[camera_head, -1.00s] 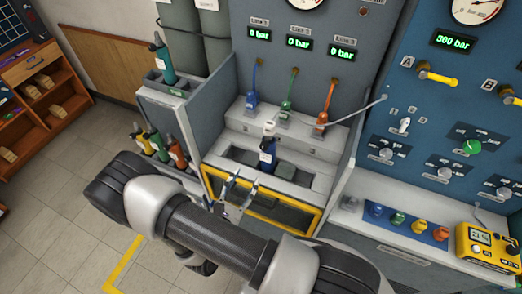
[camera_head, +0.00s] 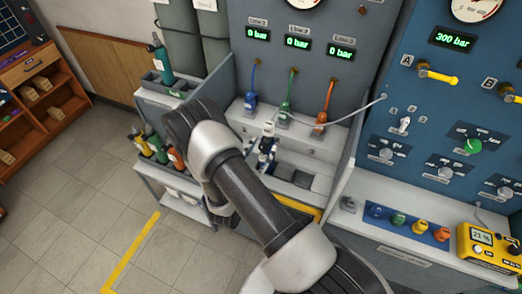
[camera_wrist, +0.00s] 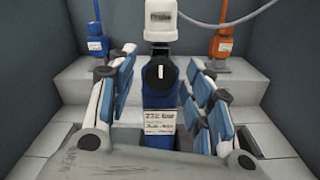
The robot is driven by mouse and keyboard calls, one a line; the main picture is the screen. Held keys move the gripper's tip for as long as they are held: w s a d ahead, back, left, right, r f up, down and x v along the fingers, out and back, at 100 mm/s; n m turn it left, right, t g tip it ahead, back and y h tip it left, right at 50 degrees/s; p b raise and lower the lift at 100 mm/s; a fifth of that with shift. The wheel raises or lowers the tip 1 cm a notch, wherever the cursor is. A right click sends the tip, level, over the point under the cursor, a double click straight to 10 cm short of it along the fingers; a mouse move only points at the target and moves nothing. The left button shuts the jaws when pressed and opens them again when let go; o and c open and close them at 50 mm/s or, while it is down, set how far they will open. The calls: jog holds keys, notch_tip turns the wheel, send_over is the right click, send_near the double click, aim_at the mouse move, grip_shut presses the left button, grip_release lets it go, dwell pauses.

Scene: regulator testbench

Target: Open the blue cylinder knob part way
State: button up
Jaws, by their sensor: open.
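The blue cylinder (camera_wrist: 160,105) stands upright in the bay of the test bench, with a white connector (camera_wrist: 162,20) on its top. Its knob (camera_wrist: 160,71) is a dark round part with a white mark, facing the wrist camera. A label below it reads about 232 bar. My gripper (camera_wrist: 161,88) is open, with one finger on each side of the cylinder and gaps between. Whether the fingers reach the knob's depth I cannot tell. In the head view the cylinder (camera_head: 266,147) shows small beyond my arm, which hides part of the bay.
Blue (camera_head: 250,101), green (camera_head: 284,115) and orange (camera_head: 320,121) hose connectors sit on the step behind. Bay walls stand on both sides. A hose runs from the white connector toward the blue panel (camera_head: 450,120). Several other cylinders (camera_head: 157,147) stand in the rack at left.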

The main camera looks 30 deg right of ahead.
jog(key=shift+c, duration=0.4)
jog(key=c, duration=1)
jog(key=shift+n, duration=0.3)
jog(key=n, duration=0.4)
jog(key=shift+s, duration=0.1)
jog(key=shift+n, duration=1.9)
jog(key=o, duration=1.1)
